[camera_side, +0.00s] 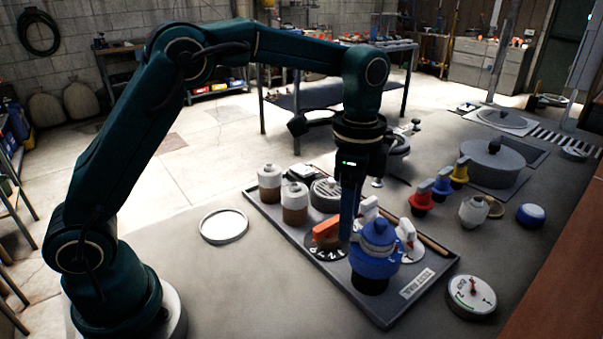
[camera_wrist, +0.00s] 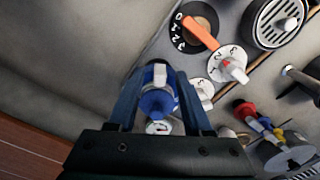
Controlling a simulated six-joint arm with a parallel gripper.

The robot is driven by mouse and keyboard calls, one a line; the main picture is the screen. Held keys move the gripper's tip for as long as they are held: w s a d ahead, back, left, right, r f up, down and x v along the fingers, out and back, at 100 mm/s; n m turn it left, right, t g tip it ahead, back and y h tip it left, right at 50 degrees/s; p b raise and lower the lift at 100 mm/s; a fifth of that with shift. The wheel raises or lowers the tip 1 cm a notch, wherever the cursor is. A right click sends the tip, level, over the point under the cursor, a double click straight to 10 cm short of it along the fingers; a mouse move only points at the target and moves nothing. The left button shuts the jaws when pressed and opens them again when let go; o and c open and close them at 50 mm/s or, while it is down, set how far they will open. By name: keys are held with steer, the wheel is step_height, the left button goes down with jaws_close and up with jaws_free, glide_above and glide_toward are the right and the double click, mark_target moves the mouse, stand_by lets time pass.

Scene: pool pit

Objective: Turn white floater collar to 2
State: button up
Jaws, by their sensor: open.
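My gripper (camera_wrist: 159,82) points down over the tray's near part, its dark blue fingers open. In the wrist view a blue floater-like body (camera_wrist: 158,104) with a pale top shows between the fingers; I cannot tell whether they touch it. The side view shows a blue stepped body (camera_side: 376,262) on a dark base beside the fingers. A white pot-shaped body (camera_side: 473,213) stands on the table right of the tray; it may be the white floater. No collar numbers are readable on it. A round white dial (camera_side: 472,296) with a red pointer lies at the near right.
Red (camera_side: 421,203), blue and yellow pieces stand to the right. A shallow white dish (camera_side: 223,226) lies left, with bare table around it.

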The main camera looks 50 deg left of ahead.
steer(key=shift+r, duration=2.15)
steer(key=shift+a+r, duration=0.1)
steer(key=shift+r, duration=0.2)
steer(key=s+a+r+n+t, duration=0.3)
steer(key=s+a+r, duration=0.1)
steer(key=s+r, duration=0.4)
steer(key=s+a+f+n+t, duration=0.1)
steer(key=s+f+n+t, duration=0.1)
steer(key=s+f+n, duration=0.6)
steer(key=shift+s+a+f+n+t, duration=0.15)
steer(key=shift+s+a+n+t, duration=0.15)
steer(key=shift+s+a+n, duration=0.1)
